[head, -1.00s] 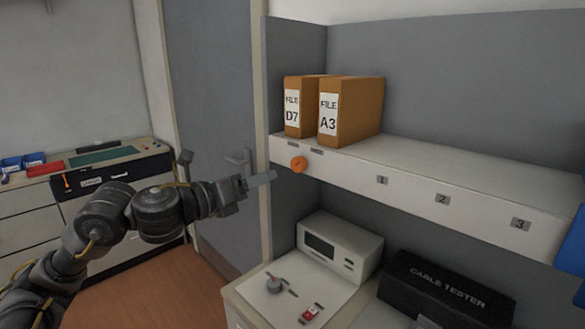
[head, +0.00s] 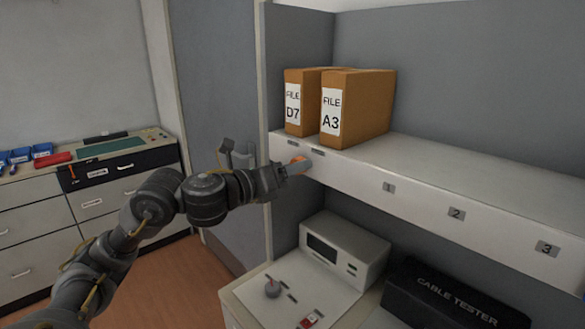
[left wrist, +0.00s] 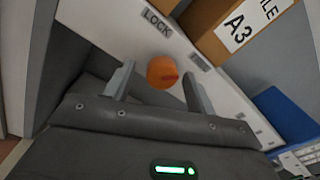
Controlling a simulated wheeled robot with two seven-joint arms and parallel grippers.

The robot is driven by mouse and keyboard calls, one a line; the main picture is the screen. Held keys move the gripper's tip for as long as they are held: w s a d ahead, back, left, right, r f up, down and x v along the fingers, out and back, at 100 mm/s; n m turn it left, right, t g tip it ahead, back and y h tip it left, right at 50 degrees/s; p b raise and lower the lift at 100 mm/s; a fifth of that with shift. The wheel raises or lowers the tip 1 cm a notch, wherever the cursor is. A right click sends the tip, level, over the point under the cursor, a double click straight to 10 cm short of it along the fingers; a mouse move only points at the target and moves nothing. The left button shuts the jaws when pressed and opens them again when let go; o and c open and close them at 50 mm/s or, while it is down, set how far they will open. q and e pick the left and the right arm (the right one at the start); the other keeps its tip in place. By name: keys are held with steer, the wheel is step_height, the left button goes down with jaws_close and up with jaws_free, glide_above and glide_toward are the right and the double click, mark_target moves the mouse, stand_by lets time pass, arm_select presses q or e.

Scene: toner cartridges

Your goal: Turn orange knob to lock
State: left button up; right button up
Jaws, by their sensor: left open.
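The orange knob (left wrist: 160,72) is on the white front edge of the shelf (head: 420,196). In the left wrist view it is round with a red mark on its right side, and a LOCK label (left wrist: 157,22) is above it. In the head view the knob (head: 298,159) is mostly hidden behind my gripper. My left gripper (head: 298,168) is open at the knob. In the left wrist view its two fingers (left wrist: 157,86) stand on either side of the knob, with gaps visible. I cannot tell whether either finger touches it. My right gripper is not in view.
Two brown file boxes, D7 (head: 293,114) and A3 (head: 360,100), stand on the shelf above the knob. Below are a white device (head: 345,250) and a black cable tester case (head: 450,290). A grey side panel (head: 290,70) is at the shelf's left end.

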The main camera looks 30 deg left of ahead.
arm_select(q)
steer(key=shift+d, duration=0.1)
steer(key=shift+c, duration=0.5)
steer(key=shift+c, duration=1.2)
steer(key=c, duration=0.7)
steer(key=shift+o, duration=0.2)
steer(key=shift+d+n+t+p, duration=0.1)
steer(key=shift+n+t+p, duration=0.2)
steer(key=shift+n+p, duration=6.6)
steer(key=n+b, duration=0.4)
steer(key=shift+n, duration=0.4)
